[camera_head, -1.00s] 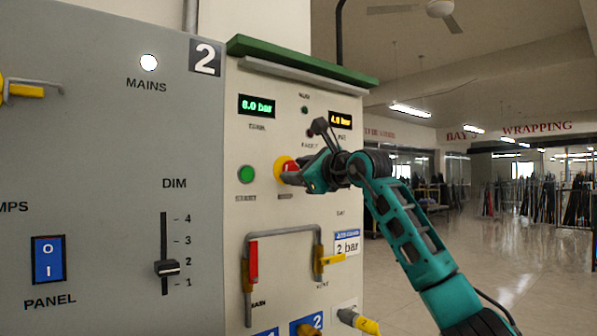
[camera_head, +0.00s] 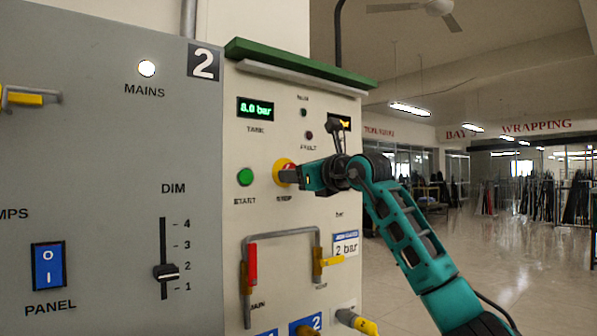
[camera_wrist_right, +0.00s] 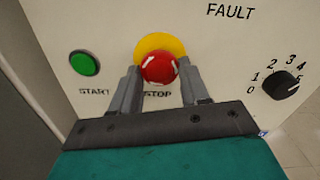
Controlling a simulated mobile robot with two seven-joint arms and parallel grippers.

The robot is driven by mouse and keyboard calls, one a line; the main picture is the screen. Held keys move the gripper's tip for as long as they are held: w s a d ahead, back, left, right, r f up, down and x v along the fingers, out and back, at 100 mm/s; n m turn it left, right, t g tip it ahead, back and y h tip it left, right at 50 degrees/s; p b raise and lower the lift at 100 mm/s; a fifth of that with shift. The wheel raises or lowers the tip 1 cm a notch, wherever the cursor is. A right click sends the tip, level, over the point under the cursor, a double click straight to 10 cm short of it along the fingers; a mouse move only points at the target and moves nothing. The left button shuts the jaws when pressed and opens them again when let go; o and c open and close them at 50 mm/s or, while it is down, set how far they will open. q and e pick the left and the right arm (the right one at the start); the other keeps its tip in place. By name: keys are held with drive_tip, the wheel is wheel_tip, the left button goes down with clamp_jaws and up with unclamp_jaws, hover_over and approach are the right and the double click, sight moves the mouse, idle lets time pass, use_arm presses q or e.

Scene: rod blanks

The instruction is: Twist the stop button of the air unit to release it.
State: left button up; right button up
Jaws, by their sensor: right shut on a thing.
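The red stop button (camera_wrist_right: 158,69) on its yellow backing (camera_wrist_right: 153,44) sits on the pale front of the air unit (camera_head: 290,110), above a STOP label. In the head view the button (camera_head: 288,168) is partly hidden by my right gripper (camera_head: 293,174). My right gripper also shows in the right wrist view (camera_wrist_right: 158,76), with one finger on each side of the red button, shut on it. White arrow marks show on the button's face. My left gripper is not in view.
A green START button (camera_head: 245,177) is left of the stop button. A black numbered knob (camera_wrist_right: 283,86) is to its right. A grey panel (camera_head: 100,150) stands at left.

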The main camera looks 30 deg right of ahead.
drive_tip(key=shift+r+m, duration=0.2)
drive_tip(key=shift+m, duration=1.1)
drive_tip(key=o, duration=0.7)
drive_tip(key=shift+w, duration=0.15)
drive_tip(key=shift+o, duration=0.7)
drive_tip(key=shift+w+f, duration=0.1)
drive_tip(key=shift+f, duration=0.05)
drive_tip(key=shift+o, duration=1.1)
drive_tip(key=shift+s, duration=0.2)
